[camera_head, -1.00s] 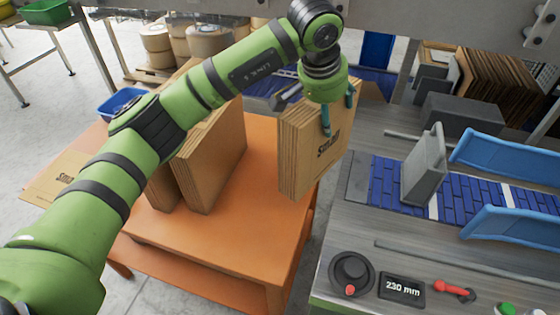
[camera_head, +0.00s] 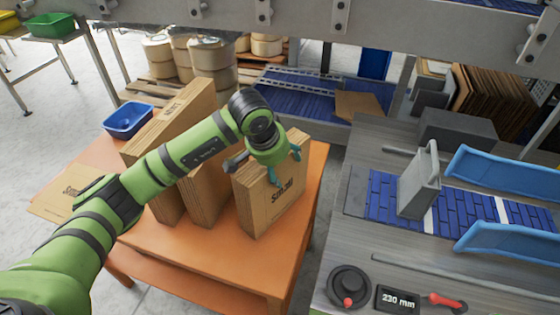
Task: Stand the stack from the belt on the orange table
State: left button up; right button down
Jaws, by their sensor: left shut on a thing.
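My left gripper (camera_head: 285,174) is shut on a stack of flat brown cardboard cases (camera_head: 270,205) marked "Small". The stack is upright over the right part of the orange table (camera_head: 230,255). Its lower edge looks at or very near the table top; I cannot tell whether it touches. Two other upright cardboard stacks stand on the table to its left, a nearer one (camera_head: 206,195) and a taller one (camera_head: 170,112), both partly hidden by my left arm. The blue belt (camera_head: 460,212) is at the right, with a grey upright block (camera_head: 418,182) on it. My right gripper is not in view.
A flat cardboard piece (camera_head: 60,190) lies at the table's left, near a blue bin (camera_head: 128,119). Blue guide rails (camera_head: 505,172) flank the belt. A dial (camera_head: 348,288) and a "230 mm" display (camera_head: 398,299) sit at the bench front. The table's front right is clear.

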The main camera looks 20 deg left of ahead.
pick_arm(q)
jog(key=shift+r, duration=0.1)
jog(key=o, duration=1.7)
jog(key=b+v, duration=0.2)
jog(key=v, duration=1)
